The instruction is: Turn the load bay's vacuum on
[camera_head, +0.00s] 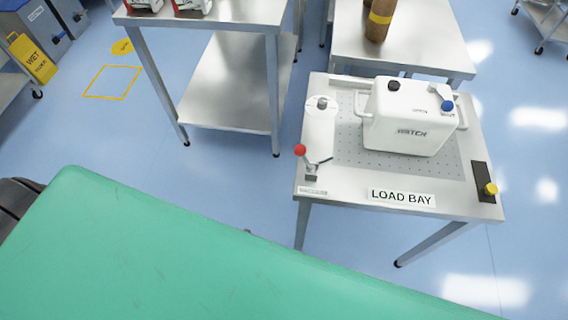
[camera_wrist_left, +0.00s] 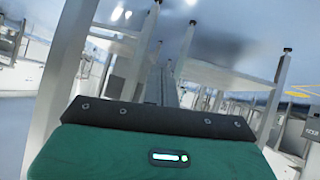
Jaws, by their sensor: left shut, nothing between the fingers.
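The load bay (camera_head: 325,84) is a steel table with a "LOAD BAY" label (camera_head: 402,197) at its front edge. A lever with a red knob (camera_head: 300,150) stands at its front left, above a small label (camera_head: 312,190) too small to read. A black plate with a yellow knob (camera_head: 491,188) sits at its front right. I cannot tell which control is the vacuum's, or its state. My left gripper is shut and empty; its narrow fingers show in the left wrist view (camera_wrist_left: 170,88), apart from the controls. In the head view its fingers are mostly hidden. My right gripper is not in view.
A white case (camera_head: 410,117) with black and blue knobs stands on the perforated load bay plate. A steel table (camera_head: 376,46) with a brown cylinder (camera_head: 379,20) is behind it. Another table (camera_head: 230,85) stands left. Blue floor lies open between them.

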